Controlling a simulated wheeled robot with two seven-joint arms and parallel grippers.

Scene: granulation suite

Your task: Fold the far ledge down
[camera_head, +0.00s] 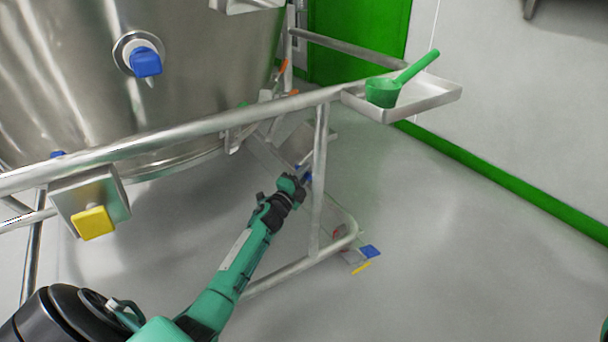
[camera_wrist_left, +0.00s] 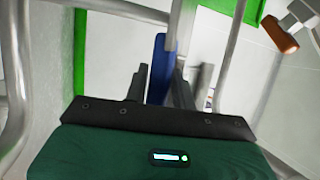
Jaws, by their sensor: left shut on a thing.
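My left gripper (camera_head: 303,178) reaches in under the steel rail, beside an upright post of the frame. In the left wrist view my left gripper (camera_wrist_left: 161,78) has its two dark fingers shut on a blue tab (camera_wrist_left: 158,58). Only a sliver of the blue tab (camera_head: 306,176) shows in the head view. A grey metal plate (camera_head: 318,138) lies just beyond the gripper, partly hidden by the rail and post. It looks like the far ledge, but its exact tilt and its joint with the tab are hard to tell. My right gripper is not in view.
A large steel vessel (camera_head: 190,60) stands behind the tubular rail (camera_head: 230,118). A side tray (camera_head: 440,95) holds a green scoop (camera_head: 382,92). A plate with a yellow tab (camera_head: 94,223) hangs at left. Another blue tab (camera_head: 371,251) is low near the floor. Floor at right is clear.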

